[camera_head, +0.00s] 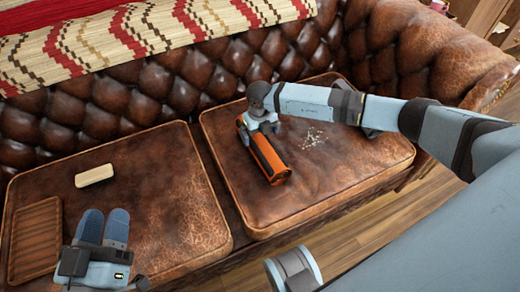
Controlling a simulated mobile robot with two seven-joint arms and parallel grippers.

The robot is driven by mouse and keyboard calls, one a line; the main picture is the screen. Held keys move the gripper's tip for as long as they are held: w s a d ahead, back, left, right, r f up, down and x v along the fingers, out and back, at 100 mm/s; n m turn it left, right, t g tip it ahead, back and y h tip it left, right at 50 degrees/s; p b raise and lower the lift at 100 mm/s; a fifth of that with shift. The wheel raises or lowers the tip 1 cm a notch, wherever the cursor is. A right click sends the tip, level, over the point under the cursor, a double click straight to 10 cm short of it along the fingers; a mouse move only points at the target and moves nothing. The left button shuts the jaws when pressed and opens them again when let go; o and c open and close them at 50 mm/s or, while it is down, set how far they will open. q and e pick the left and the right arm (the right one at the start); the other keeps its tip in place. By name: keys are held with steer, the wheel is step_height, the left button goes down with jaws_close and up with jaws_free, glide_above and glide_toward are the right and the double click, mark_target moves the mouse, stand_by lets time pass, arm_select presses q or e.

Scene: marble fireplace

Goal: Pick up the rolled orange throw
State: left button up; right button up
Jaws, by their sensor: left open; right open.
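The rolled orange throw (268,156) lies on the right seat cushion of a brown leather sofa. It is orange with dark bands and slants from upper left to lower right. My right gripper (252,129) is open at the throw's upper left end, right over or around it; the fingertips are partly hidden, and I cannot tell whether they touch it. My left gripper (104,230) is open and empty in front of the left cushion, well apart from the throw, its two blue finger pads pointing up in the picture.
A cream block (94,176) lies on the left cushion (165,200). A brown wooden tray (36,240) lies at that cushion's left side. Pale crumbs (313,138) lie right of the throw on the right cushion (350,170). A patterned blanket (130,35) covers the backrest top.

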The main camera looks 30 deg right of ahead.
step_height(320, 180, down, 6)
steer(key=b, duration=0.2)
steer(key=shift+s+a+r+b, duration=0.15)
steer(key=shift+b, duration=0.2)
arm_select(q)
step_height(320, 180, down, 4)
steer(key=shift+w+d+g, duration=0.1)
steer(key=shift+d+g, duration=0.05)
steer(key=shift+g, duration=0.85)
arm_select(e)
steer(key=c, duration=0.8)
arm_select(q)
steer(key=shift+r, duration=0.1)
arm_select(e)
steer(key=shift+r, duration=0.15)
